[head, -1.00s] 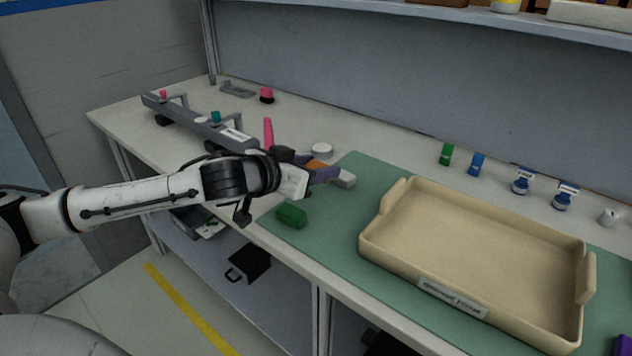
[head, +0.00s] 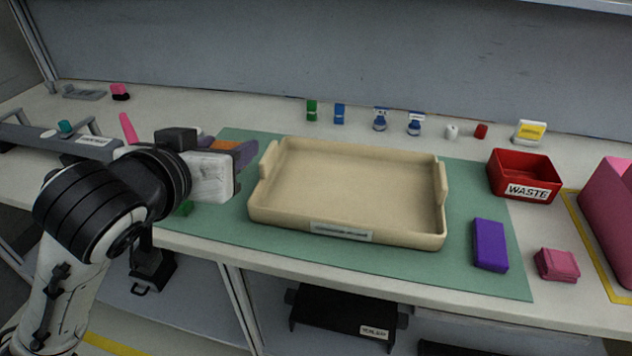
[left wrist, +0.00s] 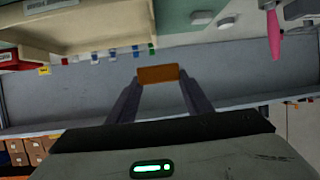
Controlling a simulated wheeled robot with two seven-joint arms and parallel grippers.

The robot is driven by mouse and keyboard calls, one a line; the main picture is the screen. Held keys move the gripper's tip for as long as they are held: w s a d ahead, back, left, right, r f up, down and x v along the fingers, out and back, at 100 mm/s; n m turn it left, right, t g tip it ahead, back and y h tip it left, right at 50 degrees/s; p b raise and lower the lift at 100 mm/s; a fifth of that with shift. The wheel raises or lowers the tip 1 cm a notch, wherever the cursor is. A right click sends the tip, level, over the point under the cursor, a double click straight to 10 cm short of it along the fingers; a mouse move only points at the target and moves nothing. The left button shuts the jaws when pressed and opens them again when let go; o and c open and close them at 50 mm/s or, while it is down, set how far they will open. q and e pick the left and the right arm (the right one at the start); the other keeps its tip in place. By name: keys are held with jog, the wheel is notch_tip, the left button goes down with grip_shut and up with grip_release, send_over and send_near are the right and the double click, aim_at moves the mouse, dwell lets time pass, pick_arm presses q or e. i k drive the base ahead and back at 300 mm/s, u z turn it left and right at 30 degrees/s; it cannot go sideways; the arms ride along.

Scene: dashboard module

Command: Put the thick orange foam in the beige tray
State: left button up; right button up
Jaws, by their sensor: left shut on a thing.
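My left gripper (head: 240,152) is at the left of the green mat, left of the beige tray (head: 262,222). It is shut on the orange foam (head: 225,145), which shows only in part behind the fingers in the head view. In the left wrist view the orange foam (left wrist: 158,74) is a block held between the two fingertips. The tray's rim also shows in the left wrist view (left wrist: 95,48), at the upper left. The tray looks empty in the head view. My right gripper is not in view.
A purple block (head: 490,245) lies right of the tray, with a pink block (head: 557,264) beyond it. A red waste bin (head: 523,177) stands at the right. Small bottles (head: 380,120) line the back.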

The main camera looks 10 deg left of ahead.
aim_at(313, 184)
jog(key=k, duration=0.4)
jog(key=u, duration=1.3)
jog(key=i, duration=0.75)
jog(key=z, duration=2)
